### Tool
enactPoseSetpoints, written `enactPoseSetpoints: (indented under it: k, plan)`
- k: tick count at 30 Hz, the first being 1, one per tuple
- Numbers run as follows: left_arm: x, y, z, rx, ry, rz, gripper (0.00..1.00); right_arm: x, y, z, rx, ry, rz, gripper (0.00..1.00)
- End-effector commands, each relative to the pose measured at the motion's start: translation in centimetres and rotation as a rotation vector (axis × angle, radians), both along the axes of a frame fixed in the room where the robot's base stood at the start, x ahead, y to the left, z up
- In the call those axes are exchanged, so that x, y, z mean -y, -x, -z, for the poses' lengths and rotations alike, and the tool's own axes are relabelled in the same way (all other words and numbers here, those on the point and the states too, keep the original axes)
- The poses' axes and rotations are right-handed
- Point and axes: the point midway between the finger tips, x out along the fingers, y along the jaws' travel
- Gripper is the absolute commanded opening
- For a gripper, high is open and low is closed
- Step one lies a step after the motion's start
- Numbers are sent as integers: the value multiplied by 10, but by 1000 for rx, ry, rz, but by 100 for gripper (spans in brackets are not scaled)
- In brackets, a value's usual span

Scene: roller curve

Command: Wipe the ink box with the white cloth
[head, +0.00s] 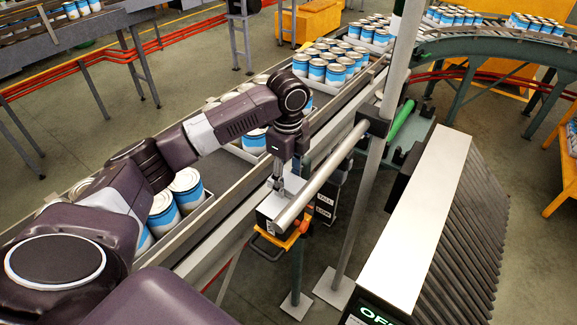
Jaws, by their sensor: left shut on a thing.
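My left gripper (279,187) comes down from above, behind the grey rail tube, and is shut on the white cloth (293,184). Only a small pale patch of the cloth shows around the fingertips. The ink box (268,208) is a small box with a light top and dark front, beside the conveyor. The gripper and cloth are right over its top and look to touch it, though the exact contact is hard to see. The rail tube hides part of the box. My right gripper is not in view.
A conveyor (207,240) with trays of blue-and-white cans runs behind the box. A grey rail tube (325,175) and an upright post (362,200) stand close to the box. An orange handled part (278,238) sits below it. A white panel (420,225) and rollers (480,220) lie at right.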

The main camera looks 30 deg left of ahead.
Motion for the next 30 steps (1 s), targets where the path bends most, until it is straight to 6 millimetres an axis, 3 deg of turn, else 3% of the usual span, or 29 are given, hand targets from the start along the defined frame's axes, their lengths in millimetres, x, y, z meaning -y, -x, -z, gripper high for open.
enactPoseSetpoints:
  k: [7,15,30]
  plan:
    - [-1,-2,-23,-1,1,-5,24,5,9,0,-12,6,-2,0]
    - [-2,-3,-44,-3,0,-12,24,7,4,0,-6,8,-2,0]
    - [-2,-3,-46,-5,0,-12,24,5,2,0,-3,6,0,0]
